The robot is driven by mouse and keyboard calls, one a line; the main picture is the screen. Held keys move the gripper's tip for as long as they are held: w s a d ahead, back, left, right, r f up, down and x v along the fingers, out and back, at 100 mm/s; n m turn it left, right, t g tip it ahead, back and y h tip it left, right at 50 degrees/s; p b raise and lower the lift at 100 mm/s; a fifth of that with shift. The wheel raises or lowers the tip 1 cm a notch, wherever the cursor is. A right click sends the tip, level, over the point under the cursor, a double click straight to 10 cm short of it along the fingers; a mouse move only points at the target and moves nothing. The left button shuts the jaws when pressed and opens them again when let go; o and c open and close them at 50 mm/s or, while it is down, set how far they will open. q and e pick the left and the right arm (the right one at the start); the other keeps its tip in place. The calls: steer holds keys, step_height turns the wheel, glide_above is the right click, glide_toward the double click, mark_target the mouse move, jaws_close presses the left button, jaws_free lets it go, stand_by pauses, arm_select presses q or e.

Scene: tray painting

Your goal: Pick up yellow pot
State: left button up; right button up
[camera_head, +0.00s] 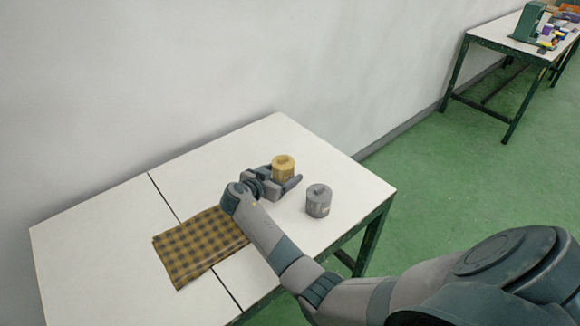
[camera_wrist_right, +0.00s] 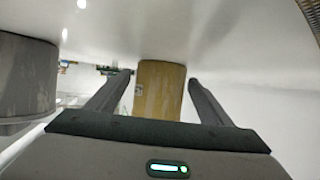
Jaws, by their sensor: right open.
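The yellow pot (camera_head: 283,167) is a small lidded cylinder standing on the white table, beyond the middle toward the wall. My right gripper (camera_head: 284,180) is low at the pot, with its fingers on either side of it. In the right wrist view the yellow pot (camera_wrist_right: 159,90) stands between the two open fingers of my right gripper (camera_wrist_right: 160,76), with a visible gap on both sides. The pot's lower part is partly hidden by the gripper in the head view. My left gripper is not in view.
A grey lidded pot (camera_head: 318,201) stands to the right of my right gripper; it also shows in the right wrist view (camera_wrist_right: 25,75). A checked cloth (camera_head: 190,250) lies left of my forearm. The left part of the white table (camera_head: 90,240) is clear.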

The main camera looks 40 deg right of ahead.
steer(key=shift+w+d+f, duration=0.1)
steer(key=shift+d+f, duration=0.1)
steer(key=shift+d, duration=0.05)
steer(key=shift+a+r, duration=0.15)
steer(key=shift+c, duration=0.9)
steer(key=c, duration=1.3)
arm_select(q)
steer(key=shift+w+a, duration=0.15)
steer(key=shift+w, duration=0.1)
arm_select(e)
steer(key=shift+o, duration=0.2)
steer(key=shift+r, duration=0.1)
